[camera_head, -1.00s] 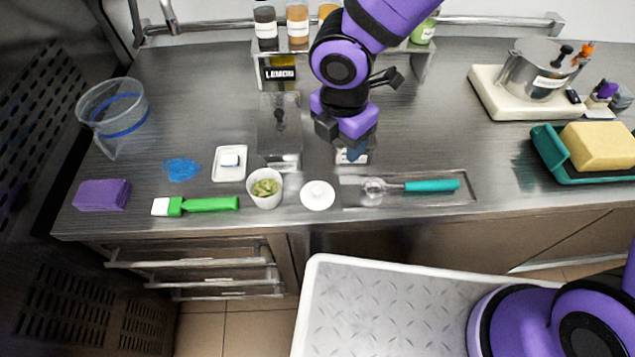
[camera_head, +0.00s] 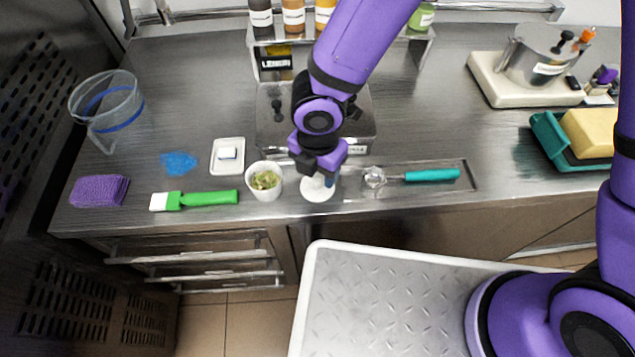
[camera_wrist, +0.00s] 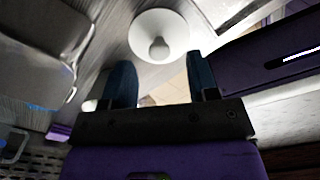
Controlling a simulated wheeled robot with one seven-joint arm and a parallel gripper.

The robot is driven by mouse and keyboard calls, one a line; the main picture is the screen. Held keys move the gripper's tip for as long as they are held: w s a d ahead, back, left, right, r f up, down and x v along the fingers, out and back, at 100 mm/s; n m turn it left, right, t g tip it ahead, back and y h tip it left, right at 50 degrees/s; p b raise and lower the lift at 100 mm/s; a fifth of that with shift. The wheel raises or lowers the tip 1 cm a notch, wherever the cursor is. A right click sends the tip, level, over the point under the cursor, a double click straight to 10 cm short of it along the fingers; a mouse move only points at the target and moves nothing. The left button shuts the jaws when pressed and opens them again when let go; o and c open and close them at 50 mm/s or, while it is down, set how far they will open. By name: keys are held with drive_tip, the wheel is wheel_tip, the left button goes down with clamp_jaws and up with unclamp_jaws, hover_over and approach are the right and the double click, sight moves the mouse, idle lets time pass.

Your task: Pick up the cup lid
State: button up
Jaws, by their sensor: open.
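The cup lid (camera_head: 316,192) is a round white disc lying on the steel counter near its front edge, just right of the cup. In the wrist view the lid (camera_wrist: 160,36) shows with a small knob at its middle, ahead of the fingertips and roughly centred between them. My gripper (camera_head: 325,180) is open and empty, over the lid's far side and hiding part of it. In the wrist view its two blue fingers (camera_wrist: 160,82) stand apart with a gap between them. The white cup (camera_head: 264,190) holds something green and stands upright, uncovered.
A scoop with a teal handle (camera_head: 432,175) lies in a shallow tray to the right. A green-handled brush (camera_head: 209,198) and a small white dish (camera_head: 228,168) are to the left. A steel container and bottle rack (camera_head: 300,75) stand behind.

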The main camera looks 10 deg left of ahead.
sight(317, 180)
drive_tip(key=shift+f, duration=1.95)
drive_tip(key=c, duration=1)
